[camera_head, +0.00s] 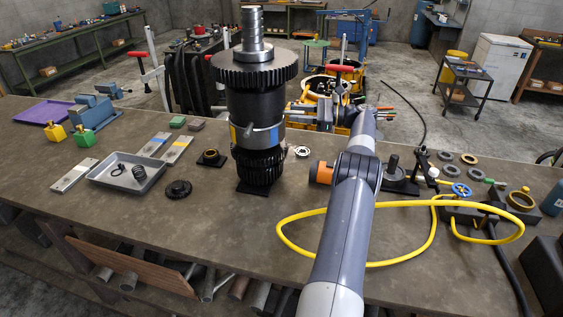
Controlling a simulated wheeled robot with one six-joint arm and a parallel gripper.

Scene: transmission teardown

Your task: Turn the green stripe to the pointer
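A tall black transmission gear stack (256,105) stands upright on the bench, with a wide toothed gear (254,70) near its top and a stepped metal shaft (252,25) above. A grey collar (262,138) with a small protruding peg rings its middle. I cannot make out a green stripe or surely identify the pointer. My gripper (299,112) is at the end of my grey arm, just right of the stack; its finger opening is too small to tell.
A grey tray (112,181) with a spring and ring, a black disc (178,189) and flat plates lie left. A yellow hose (390,262) loops beneath my arm at right. Rings and fittings lie farther right. The bench front left is clear.

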